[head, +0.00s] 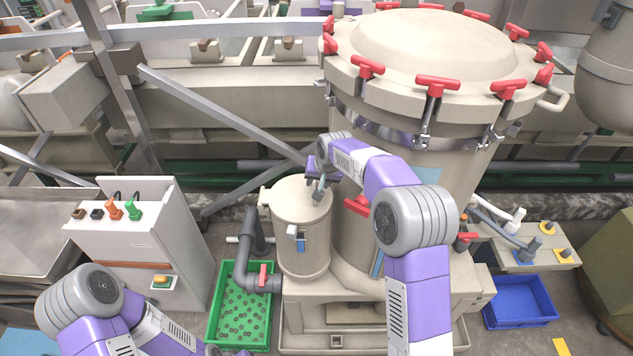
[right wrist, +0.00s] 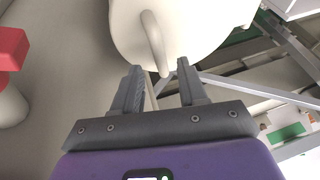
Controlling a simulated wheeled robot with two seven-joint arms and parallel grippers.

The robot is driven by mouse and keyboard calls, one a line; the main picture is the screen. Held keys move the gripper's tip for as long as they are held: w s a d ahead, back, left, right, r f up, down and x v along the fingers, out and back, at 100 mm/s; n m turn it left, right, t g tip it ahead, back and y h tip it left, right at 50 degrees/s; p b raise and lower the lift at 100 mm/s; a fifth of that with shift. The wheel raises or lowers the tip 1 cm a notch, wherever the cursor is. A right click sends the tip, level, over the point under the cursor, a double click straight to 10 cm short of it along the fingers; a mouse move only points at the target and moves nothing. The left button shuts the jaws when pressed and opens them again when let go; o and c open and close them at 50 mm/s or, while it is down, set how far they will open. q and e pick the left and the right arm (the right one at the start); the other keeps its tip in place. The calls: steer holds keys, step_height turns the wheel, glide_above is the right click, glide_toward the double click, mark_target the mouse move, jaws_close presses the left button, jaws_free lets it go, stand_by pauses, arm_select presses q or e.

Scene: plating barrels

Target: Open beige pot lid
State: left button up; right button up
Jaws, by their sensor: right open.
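The beige pot (head: 303,240) is a small upright cylinder standing beside the big tank in the head view. Its round lid (head: 290,196) is on top and looks closed. My right gripper (head: 318,192) is over the right part of the lid and hides some of it. In the right wrist view the right gripper (right wrist: 160,68) is open, with a beige curved handle (right wrist: 153,42) just ahead of its fingertips. The handle does not look gripped, and whether a finger touches it I cannot tell. My left arm shows at the lower left; its gripper is out of frame.
A big beige tank (head: 398,150) with red clamps stands close on the right. A green crate (head: 268,325) and a grey pipe (head: 243,270) are at the pot's left. A control box (head: 140,245) stands farther left. A blue crate (head: 520,318) lies at the right.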

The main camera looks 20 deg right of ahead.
steer(key=x, duration=0.3)
steer(key=shift+w+r, duration=0.1)
jaws_close()
